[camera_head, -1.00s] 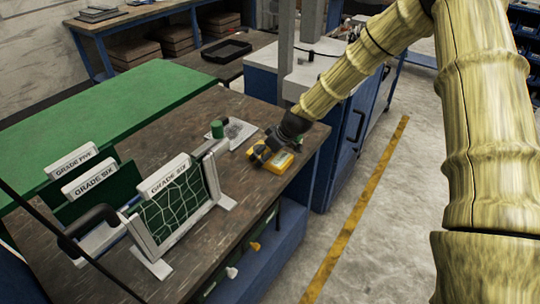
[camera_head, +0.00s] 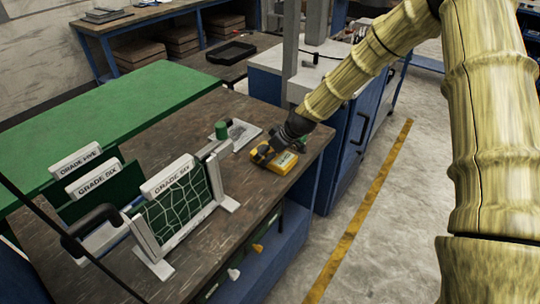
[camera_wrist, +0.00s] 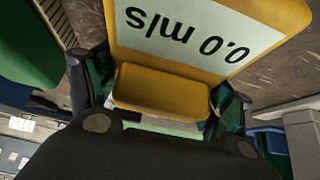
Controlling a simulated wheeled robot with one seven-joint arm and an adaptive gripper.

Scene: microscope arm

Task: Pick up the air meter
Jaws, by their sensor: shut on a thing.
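The air meter (camera_head: 283,162) is a yellow box with a pale display at the right end of the brown workbench. In the wrist view the air meter (camera_wrist: 160,82) fills the upper middle, its display reading "0.0 m/s" upside down. My gripper (camera_head: 266,152) is at the meter's left and upper side. In the wrist view my gripper (camera_wrist: 160,100) has a finger on each side of the meter's narrower yellow part and is shut on it. Whether the meter touches the bench or is slightly above it, I cannot tell.
The brown bench top (camera_head: 240,185) is bare in front of the meter.

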